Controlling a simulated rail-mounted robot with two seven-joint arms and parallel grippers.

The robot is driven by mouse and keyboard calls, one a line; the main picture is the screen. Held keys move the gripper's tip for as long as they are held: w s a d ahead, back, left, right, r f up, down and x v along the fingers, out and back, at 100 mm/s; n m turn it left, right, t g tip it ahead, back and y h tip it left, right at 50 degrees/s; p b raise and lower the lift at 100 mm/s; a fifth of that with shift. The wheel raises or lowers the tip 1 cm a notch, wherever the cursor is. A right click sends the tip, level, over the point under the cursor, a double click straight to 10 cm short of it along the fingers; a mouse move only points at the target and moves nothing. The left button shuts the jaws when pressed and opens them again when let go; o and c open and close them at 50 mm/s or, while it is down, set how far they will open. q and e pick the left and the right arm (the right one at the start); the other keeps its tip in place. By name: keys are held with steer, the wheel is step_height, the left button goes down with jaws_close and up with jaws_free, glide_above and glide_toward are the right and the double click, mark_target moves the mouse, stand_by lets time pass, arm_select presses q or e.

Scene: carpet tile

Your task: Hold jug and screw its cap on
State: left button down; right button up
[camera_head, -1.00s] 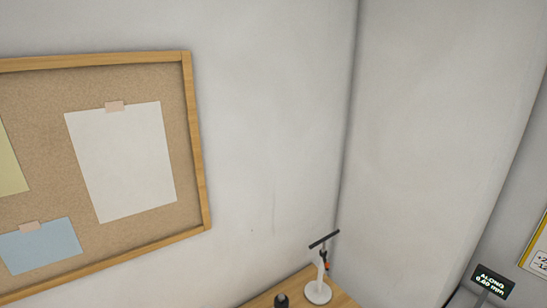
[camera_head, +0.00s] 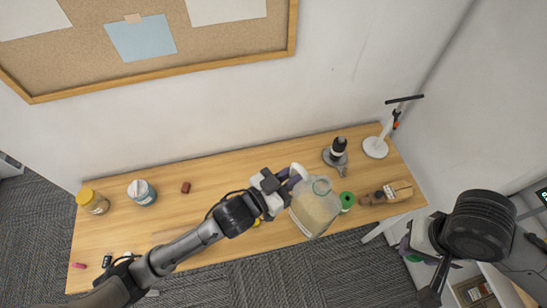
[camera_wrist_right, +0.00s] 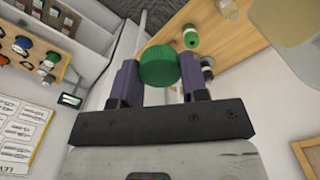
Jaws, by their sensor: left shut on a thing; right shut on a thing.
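The jug (camera_head: 312,210) is a large translucent, beige-tinted container on the wooden table, its round open neck (camera_head: 321,186) facing up toward the head camera. My left gripper (camera_head: 287,181) is shut on the jug at its upper left side, by the handle; the exact contact is partly hidden. My right gripper (camera_head: 408,248) is right of the table, away from the jug. In the right wrist view its purple fingers are shut on a green ridged cap (camera_wrist_right: 160,66). Part of the jug (camera_wrist_right: 290,35) shows at that view's upper right.
A green-topped item (camera_head: 347,200) stands just right of the jug, with a wooden block holding small parts (camera_head: 393,192) beyond it. A dark-topped grey device (camera_head: 337,152) and a white stand (camera_head: 375,147) are behind. The table's middle left is mostly clear.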

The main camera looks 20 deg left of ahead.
arm_select(q)
steer(key=shift+s+d+f+m+g+h, duration=0.1)
steer(key=shift+d+f+m+g+h, duration=0.45)
steer(key=shift+d, duration=0.3)
steer(key=shift+d+f+m+g+h, duration=0.25)
steer(key=shift+d+f+m+h, duration=0.1)
steer(key=shift+d+f+h, duration=0.4)
steer(key=shift+d, duration=0.1)
steer(key=shift+r, duration=0.1)
arm_select(e)
steer(key=shift+r, duration=0.1)
steer(key=shift+w+r, duration=0.2)
steer(key=shift+r, duration=0.1)
steer(key=a+r+n, duration=0.1)
steer(key=a+r, duration=0.2)
steer(key=a, duration=0.3)
steer(key=w+a+r+n, duration=0.1)
steer(key=a+r, duration=0.2)
steer(key=a, duration=0.3)
steer(key=w+a+r+n, duration=0.1)
steer(key=a+r, duration=0.3)
steer(key=a, duration=0.2)
steer(key=shift+w+a+r, duration=0.1)
steer(key=shift+w+a, duration=0.1)
steer(key=shift+a, duration=0.15)
steer(key=shift+s, duration=0.1)
